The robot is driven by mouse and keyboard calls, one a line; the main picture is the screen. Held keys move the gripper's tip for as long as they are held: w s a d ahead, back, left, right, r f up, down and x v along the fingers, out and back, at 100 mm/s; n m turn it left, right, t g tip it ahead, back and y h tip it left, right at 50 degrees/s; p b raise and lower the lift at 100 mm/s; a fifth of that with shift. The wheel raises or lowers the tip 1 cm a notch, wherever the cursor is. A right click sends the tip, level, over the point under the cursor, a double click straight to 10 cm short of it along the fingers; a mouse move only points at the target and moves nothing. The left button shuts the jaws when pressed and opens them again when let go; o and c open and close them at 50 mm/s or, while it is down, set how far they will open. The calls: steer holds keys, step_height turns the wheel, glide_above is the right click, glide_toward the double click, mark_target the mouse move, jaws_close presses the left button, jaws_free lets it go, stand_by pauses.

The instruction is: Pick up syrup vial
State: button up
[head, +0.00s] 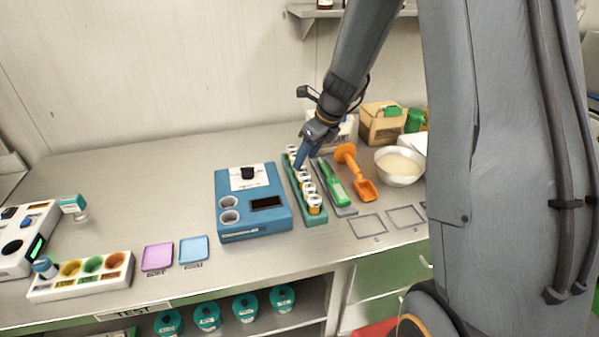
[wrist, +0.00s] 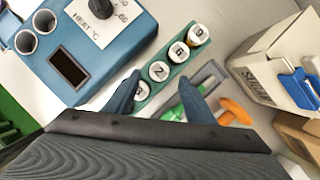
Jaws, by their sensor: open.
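Several amber syrup vials with white numbered caps stand upright in a long green rack (head: 318,220). The nearest vial (head: 314,205) is at the rack's front end in the head view. My gripper (head: 302,163) is over the back part of the rack, pointing down. In the wrist view my gripper (wrist: 161,98) is open, with one blue finger on each side of the row. A vial cap marked 2 (wrist: 159,71) shows just beyond the fingertips. Another cap (wrist: 142,91) is partly hidden by the left finger. I cannot tell whether the fingers touch any vial.
A blue heater (head: 252,200) stands close left of the rack. A green tool (head: 335,188) on a grey tray and an orange scoop (head: 364,188) lie close right. A white bowl (head: 398,166) and boxes stand behind right.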

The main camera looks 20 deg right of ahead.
steer(key=shift+p+x, duration=0.5)
steer(key=shift+x, duration=1.45)
steer(key=shift+a, duration=0.2)
steer(key=shift+r, duration=0.1)
steer(key=c, duration=1.1)
